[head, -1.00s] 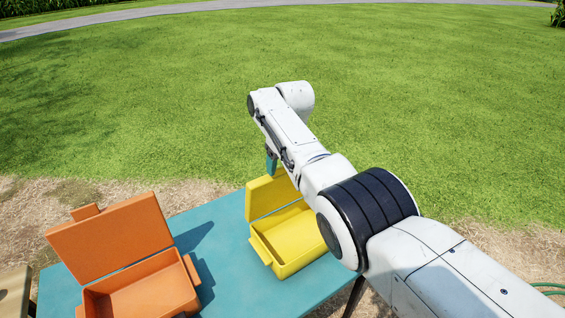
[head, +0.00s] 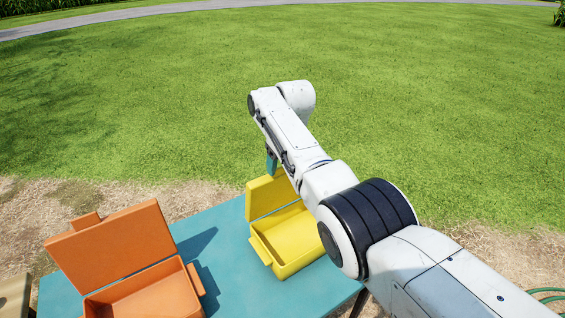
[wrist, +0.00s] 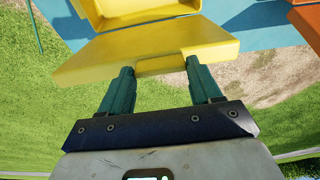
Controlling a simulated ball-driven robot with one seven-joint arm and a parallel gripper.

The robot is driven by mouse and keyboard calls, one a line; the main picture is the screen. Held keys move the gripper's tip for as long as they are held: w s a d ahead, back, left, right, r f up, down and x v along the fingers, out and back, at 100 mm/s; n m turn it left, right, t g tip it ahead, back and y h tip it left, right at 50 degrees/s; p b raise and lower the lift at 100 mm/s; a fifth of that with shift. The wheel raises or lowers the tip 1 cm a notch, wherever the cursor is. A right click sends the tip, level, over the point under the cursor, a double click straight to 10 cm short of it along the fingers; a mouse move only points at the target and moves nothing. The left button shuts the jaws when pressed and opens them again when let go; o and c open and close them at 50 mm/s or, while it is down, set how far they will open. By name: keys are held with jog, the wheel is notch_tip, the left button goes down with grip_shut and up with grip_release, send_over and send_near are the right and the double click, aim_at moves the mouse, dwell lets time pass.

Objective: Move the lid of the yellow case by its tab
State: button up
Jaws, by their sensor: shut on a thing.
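The yellow case (head: 258,246) stands open on the blue-green table, its inside empty where I can see it. Its lid (head: 266,196) is raised at the far side; the lid also shows in the wrist view (wrist: 110,50). The lid's tab (wrist: 160,64) lies between the two teal fingers of my gripper (wrist: 160,75), which is shut on it. In the head view my gripper (head: 271,165) is at the lid's upper edge, and my arm hides the right part of the case and lid.
An orange case (head: 120,245) with its lid raised stands to the left on the table (head: 225,275). Part of a wooden thing (head: 14,298) shows at the lower left. Bare ground and open grass lie beyond the table. A green hose (head: 548,292) lies at the lower right.

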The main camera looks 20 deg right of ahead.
jog(key=shift+w+r, duration=0.1)
dwell(0.6)
jog(key=o, duration=1.5)
jog(key=b+v, duration=0.1)
jog(key=v, duration=0.9)
jog(key=shift+s+r, duration=0.2)
jog(key=shift+r, duration=0.1)
jog(key=shift+c, duration=0.2)
